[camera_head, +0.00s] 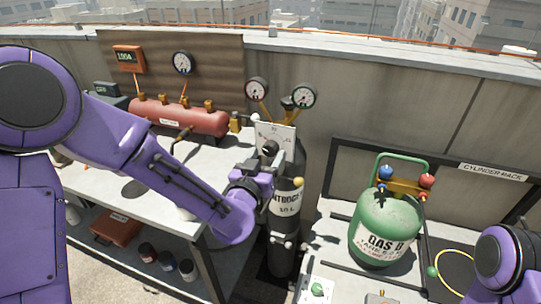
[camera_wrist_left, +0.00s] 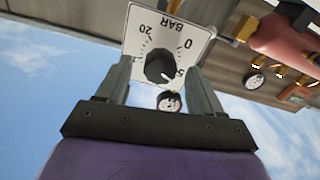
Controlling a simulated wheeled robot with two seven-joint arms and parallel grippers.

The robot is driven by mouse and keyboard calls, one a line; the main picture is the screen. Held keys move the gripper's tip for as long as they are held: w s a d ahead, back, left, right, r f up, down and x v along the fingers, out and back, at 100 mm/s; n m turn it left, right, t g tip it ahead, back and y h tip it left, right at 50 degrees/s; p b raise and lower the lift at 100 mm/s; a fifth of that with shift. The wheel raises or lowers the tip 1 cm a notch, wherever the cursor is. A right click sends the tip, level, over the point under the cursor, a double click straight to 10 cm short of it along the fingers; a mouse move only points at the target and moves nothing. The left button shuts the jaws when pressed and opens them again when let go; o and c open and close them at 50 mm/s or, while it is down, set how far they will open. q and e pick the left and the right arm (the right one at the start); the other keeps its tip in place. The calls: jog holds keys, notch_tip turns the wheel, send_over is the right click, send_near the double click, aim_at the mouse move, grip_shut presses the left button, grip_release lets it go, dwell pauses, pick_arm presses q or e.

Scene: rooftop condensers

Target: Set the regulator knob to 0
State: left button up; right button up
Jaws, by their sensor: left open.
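The regulator knob (camera_wrist_left: 158,67) is black and round. It sits on a white dial plate (camera_wrist_left: 185,38) marked BAR, with 0, 5 and 20 legible in the left wrist view. A pale mark on the knob seems to face the 5 side; I cannot read it surely. In the head view the plate (camera_head: 284,133) stands at the top of the dark nitrogen cylinder (camera_head: 285,225), with the knob partly hidden. My left gripper (camera_head: 268,158) is open, its fingers (camera_wrist_left: 160,78) either side of the knob; contact cannot be told. My right gripper is out of view.
Two gauges (camera_head: 257,90) (camera_head: 304,95) rise above the plate. A red manifold (camera_head: 180,115) lies on the workbench (camera_head: 205,175) at left. A green gas cylinder (camera_head: 385,228) stands at right, near my right arm.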

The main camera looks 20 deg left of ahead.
aim_at(269, 154)
pick_arm(q)
jog(key=w, duration=0.3)
jog(key=shift+w, duration=0.2)
jog(key=c, duration=1)
jog(key=shift+c, duration=0.2)
jog(key=shift+f, duration=0.1)
